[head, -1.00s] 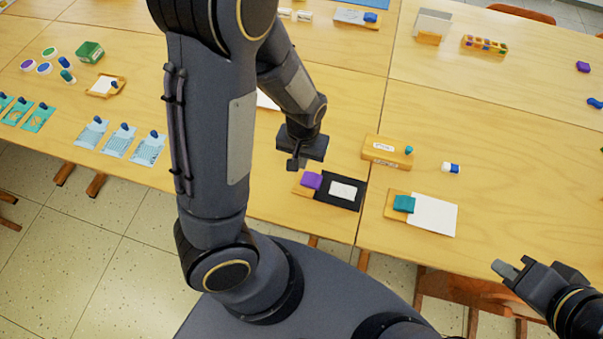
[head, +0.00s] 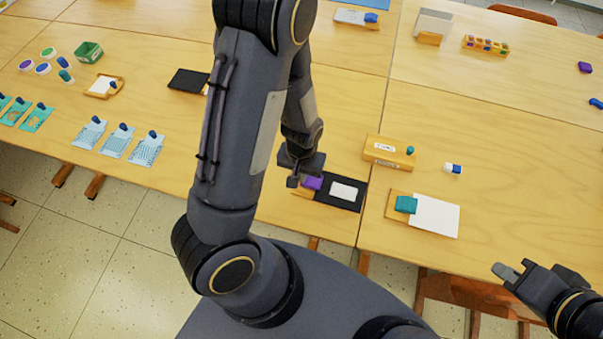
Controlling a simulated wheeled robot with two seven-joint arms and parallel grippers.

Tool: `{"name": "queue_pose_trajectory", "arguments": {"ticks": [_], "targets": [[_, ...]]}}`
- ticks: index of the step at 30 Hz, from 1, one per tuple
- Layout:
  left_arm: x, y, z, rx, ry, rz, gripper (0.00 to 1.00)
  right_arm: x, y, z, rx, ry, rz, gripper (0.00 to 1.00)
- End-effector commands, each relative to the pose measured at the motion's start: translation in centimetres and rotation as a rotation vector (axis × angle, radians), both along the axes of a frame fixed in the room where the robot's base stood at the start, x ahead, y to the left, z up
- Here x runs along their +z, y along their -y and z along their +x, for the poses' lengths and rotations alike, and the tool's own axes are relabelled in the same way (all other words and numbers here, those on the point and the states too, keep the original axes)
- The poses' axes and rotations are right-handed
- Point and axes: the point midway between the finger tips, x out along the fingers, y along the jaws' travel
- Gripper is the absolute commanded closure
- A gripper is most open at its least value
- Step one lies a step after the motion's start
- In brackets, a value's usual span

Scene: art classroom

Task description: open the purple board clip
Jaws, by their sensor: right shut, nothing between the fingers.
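The purple board clip (head: 313,183) sits at the left end of a black board (head: 352,204) that carries a white card (head: 343,192). The board lies near the table's front edge. My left gripper (head: 294,181) points down at the clip's left side, and its palm overlaps the clip's upper left in the picture. I cannot tell whether it touches the clip or whether its fingers are apart. My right gripper (head: 506,272) is shut and empty, off the table's front at lower right.
A teal clip (head: 406,205) with white paper (head: 436,215) lies just right of the board. Behind it stand a wooden block (head: 388,151) and a small white-and-blue bottle (head: 453,168). A dark flat pad (head: 188,80) lies left of my arm.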

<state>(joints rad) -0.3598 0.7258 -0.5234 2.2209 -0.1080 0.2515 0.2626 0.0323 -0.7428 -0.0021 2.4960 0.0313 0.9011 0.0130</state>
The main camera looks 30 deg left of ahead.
Motion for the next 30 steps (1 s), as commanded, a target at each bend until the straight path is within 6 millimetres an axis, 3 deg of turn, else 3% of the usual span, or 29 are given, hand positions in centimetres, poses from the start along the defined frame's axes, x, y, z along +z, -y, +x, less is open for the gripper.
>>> {"name": "queue_pose_trajectory", "arguments": {"ticks": [30], "targets": [[1.6, -0.1, 0.0, 0.001, -0.001, 0.001, 1.00, 1.3, 0.0, 0.0, 0.000, -0.001, 0.000, 1.00]]}}
